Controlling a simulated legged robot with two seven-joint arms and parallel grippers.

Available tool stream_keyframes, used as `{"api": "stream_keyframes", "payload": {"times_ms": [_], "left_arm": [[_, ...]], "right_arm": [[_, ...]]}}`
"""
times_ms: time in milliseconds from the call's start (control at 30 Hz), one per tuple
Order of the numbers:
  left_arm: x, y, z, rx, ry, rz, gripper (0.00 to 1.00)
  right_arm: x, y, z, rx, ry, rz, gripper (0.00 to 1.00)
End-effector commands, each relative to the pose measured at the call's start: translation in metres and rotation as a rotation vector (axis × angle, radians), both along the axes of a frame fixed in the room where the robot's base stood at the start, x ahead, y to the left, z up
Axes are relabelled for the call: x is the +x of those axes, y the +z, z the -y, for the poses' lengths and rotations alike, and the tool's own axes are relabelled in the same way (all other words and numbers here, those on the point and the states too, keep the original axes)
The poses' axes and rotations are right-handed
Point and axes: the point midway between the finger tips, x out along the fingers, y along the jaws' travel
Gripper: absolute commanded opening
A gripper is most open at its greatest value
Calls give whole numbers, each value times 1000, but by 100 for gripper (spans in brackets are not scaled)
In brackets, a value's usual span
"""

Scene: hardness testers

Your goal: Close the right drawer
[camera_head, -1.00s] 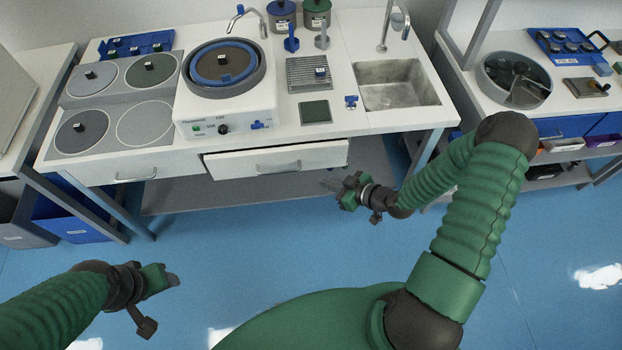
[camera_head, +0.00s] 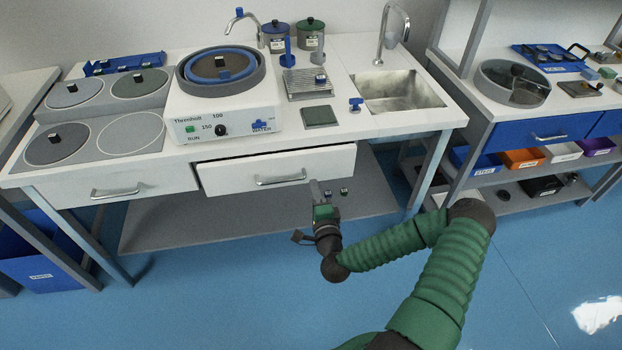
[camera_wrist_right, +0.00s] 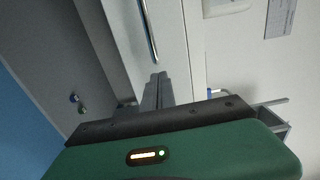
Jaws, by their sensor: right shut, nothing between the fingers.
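The right drawer (camera_head: 225,178) is a white drawer with a metal bar handle (camera_head: 280,180), under the bench below the grey-ringed machine. Its front stands slightly out from the bench, with a narrow dark gap along its top. My right gripper (camera_head: 316,191) is shut and empty, close to the drawer front, right of the handle and slightly lower. In the right wrist view, the shut fingers (camera_wrist_right: 157,88) point at the white drawer front (camera_wrist_right: 172,35), with the handle (camera_wrist_right: 148,32) just beyond their tips. I cannot tell whether they touch it. My left gripper is out of view.
The left drawer (camera_head: 75,187) looks flush with the bench. A grey lower shelf (camera_head: 240,222) runs underneath, with small objects (camera_head: 335,192) behind my right gripper. Bench legs stand at both sides. The blue floor (camera_head: 220,300) in front is clear.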

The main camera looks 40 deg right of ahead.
Motion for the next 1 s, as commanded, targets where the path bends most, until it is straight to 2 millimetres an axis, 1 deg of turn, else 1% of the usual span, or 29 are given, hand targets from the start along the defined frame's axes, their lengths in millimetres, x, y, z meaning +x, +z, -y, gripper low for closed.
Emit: {"api": "stream_keyframes", "payload": {"times_ms": [33,100,233,400,700,767,900,1000], "left_arm": [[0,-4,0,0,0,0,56],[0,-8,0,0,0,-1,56],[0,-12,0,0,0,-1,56],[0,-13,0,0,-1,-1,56],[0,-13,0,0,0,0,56],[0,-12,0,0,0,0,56],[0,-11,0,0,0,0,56],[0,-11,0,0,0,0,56]], "right_arm": [[9,-2,7,-1,-2,2,0],[20,-4,16,3,-3,2,0],[36,-4,27,4,-2,0,0],[44,-2,31,4,0,0,0],[45,-1,30,1,0,-1,0],[50,-2,33,1,0,-1,0],[70,-2,46,0,1,-1,0],[79,-2,52,1,-1,-1,0]]}}
